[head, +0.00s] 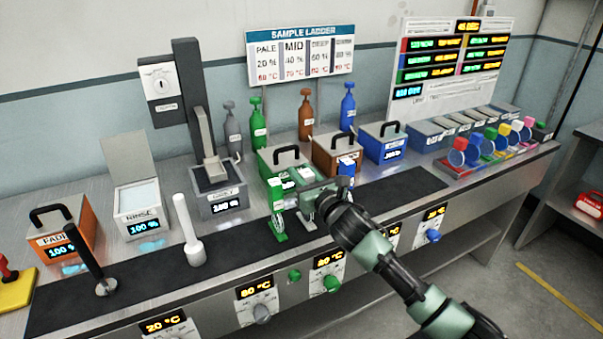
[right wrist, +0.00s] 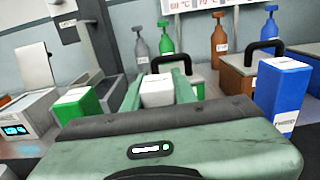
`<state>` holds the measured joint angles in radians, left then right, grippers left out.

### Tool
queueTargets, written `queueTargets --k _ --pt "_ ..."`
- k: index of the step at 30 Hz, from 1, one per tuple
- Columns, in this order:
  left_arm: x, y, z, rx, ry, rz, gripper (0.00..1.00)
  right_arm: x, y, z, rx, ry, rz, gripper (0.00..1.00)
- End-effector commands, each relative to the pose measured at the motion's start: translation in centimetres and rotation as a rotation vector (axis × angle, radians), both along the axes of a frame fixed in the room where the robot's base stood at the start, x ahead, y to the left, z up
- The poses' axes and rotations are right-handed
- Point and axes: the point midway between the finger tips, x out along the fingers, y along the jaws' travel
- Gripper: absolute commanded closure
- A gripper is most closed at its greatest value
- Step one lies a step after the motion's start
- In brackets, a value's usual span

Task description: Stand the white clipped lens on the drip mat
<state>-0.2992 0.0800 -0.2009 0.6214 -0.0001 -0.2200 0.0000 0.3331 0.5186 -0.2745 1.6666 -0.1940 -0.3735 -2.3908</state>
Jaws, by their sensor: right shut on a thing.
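The white clipped lens (right wrist: 158,92) shows as a white block top between the fingers of my right gripper (right wrist: 162,84) in the right wrist view. In the head view my right gripper (head: 306,188) is shut on this white clip (head: 305,172), over the counter near the green lidded bath. The lens below the clip is mostly hidden by the gripper, so I cannot tell whether it touches anything. The dark drip mat (head: 150,268) runs along the front of the counter. My left gripper is not in view.
A green clipped lens (head: 278,212) stands close left of the gripper, and a blue one (head: 346,168) close right. Lidded green (head: 270,160), brown (head: 335,160) and blue baths stand behind. A white rod (head: 192,235) and a black rod (head: 92,260) stand to the left.

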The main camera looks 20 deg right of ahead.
Motion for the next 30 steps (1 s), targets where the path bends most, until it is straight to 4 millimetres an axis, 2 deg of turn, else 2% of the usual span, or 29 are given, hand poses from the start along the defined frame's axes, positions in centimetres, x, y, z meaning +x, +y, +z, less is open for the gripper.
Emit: queueTargets --k 1,3,14,16,20,30 --pt "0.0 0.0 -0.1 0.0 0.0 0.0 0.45 0.0 0.0 -0.2 0.0 0.0 0.0 0.71" --pt "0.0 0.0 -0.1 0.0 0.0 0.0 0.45 0.0 0.0 -0.1 0.0 0.0 0.0 0.52" --pt "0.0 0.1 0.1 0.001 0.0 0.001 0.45 0.0 0.0 0.3 0.0 0.0 0.0 0.52" --pt "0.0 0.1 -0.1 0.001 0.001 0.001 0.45 -0.6 -0.1 0.0 -0.002 0.0 0.0 0.52" --pt "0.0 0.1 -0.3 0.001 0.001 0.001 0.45 -2.6 -0.1 -0.1 -0.003 0.001 0.001 0.52" --pt "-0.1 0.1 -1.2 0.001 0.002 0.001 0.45 -9.7 -0.3 -0.1 -0.003 0.002 0.001 0.52"
